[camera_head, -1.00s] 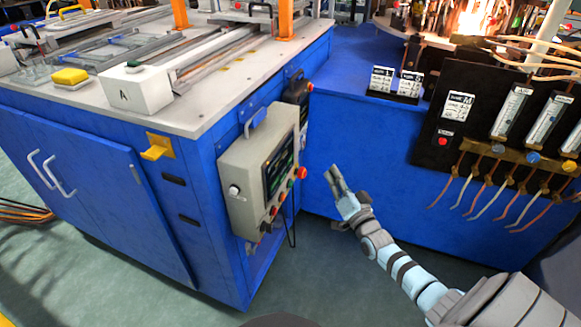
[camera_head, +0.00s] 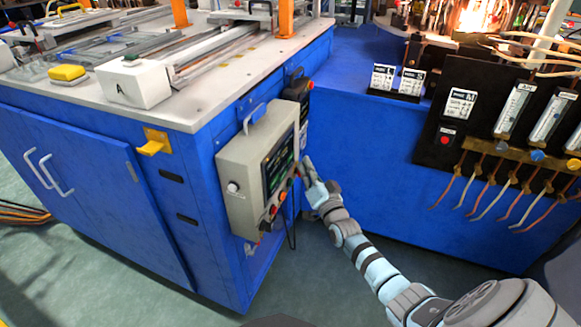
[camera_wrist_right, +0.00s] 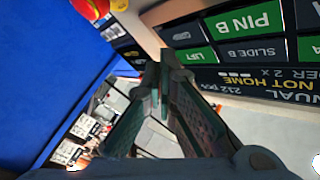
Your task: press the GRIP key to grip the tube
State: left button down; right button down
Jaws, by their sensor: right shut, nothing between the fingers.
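The grey control box (camera_head: 235,180) hangs on the blue bench's right side, with a dark touchscreen (camera_head: 279,163) facing right. My right gripper (camera_head: 304,167) is shut and empty at the screen's right edge. In the right wrist view its closed fingertips (camera_wrist_right: 166,68) are at the lower-left of the screen's keys; contact cannot be told. That view shows a green PIN B key (camera_wrist_right: 245,27), a SLIDE B key (camera_wrist_right: 252,53) and a partly covered LIFT key (camera_wrist_right: 190,57). A strip (camera_wrist_right: 265,85) below reads NOT HOME. I read no GRIP key and see no tube. My left gripper is not in view.
A red button (camera_wrist_right: 90,7) sits beside the screen in the right wrist view. A black cable hangs under the box. A gas panel (camera_head: 490,125) with flowmeters and hoses stands at the right. Open floor (camera_head: 330,270) lies below the box.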

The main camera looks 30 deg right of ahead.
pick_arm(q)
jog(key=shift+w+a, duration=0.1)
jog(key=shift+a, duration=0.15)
pick_arm(e)
jog(key=shift+w+a, duration=0.15)
jog(key=shift+w, duration=0.05)
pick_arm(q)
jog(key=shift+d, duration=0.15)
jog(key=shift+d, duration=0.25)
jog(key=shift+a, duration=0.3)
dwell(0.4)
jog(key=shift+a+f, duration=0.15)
pick_arm(e)
jog(key=shift+w+a, duration=0.25)
jog(key=shift+w, duration=0.1)
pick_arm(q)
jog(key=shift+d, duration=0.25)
